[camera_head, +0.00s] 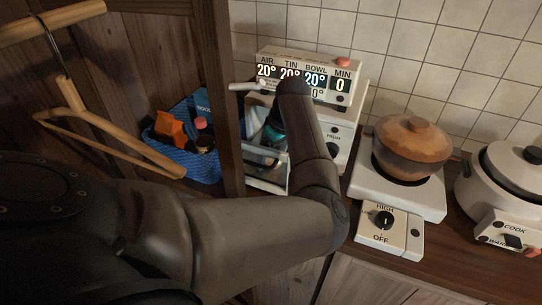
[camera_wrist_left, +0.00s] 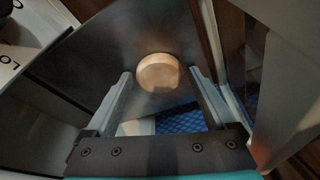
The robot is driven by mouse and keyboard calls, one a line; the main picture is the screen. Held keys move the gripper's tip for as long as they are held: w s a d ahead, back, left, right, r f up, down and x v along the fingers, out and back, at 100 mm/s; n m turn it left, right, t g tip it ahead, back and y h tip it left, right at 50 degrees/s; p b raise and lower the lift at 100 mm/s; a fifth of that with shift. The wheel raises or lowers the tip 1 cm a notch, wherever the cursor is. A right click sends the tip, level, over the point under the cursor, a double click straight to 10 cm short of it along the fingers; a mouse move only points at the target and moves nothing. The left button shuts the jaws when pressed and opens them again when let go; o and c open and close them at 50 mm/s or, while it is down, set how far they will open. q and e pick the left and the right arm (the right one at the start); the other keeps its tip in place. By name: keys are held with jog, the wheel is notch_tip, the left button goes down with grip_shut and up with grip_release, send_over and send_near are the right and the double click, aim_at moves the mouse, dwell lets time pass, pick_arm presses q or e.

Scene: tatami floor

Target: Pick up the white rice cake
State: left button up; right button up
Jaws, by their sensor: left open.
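The rice cake (camera_wrist_left: 158,73) is a pale, round, slightly browned disc. It lies on a dark flat surface (camera_wrist_left: 95,45) in the left wrist view. My left gripper (camera_wrist_left: 160,88) is open, with one finger on each side of the near part of the cake. I cannot tell whether the fingers touch it. In the head view, my left arm reaches into the open front of a white toaster oven (camera_head: 342,136), and its wrist hides most of the gripper and the cake. My right gripper is not in view.
A glass oven door (camera_head: 267,158) hangs at the oven's front. A blue basket (camera_head: 203,166) with packets and a bottle sits left, beyond a wooden post. A burner (camera_head: 425,204) with a brown pot (camera_head: 410,150) and a white rice cooker (camera_head: 497,186) stand right. A hanger (camera_head: 110,140) hangs left.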

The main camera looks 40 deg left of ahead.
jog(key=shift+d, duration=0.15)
pick_arm(q)
jog(key=c, duration=1.1)
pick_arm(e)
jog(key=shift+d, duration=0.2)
pick_arm(q)
jog(key=shift+r, duration=0.1)
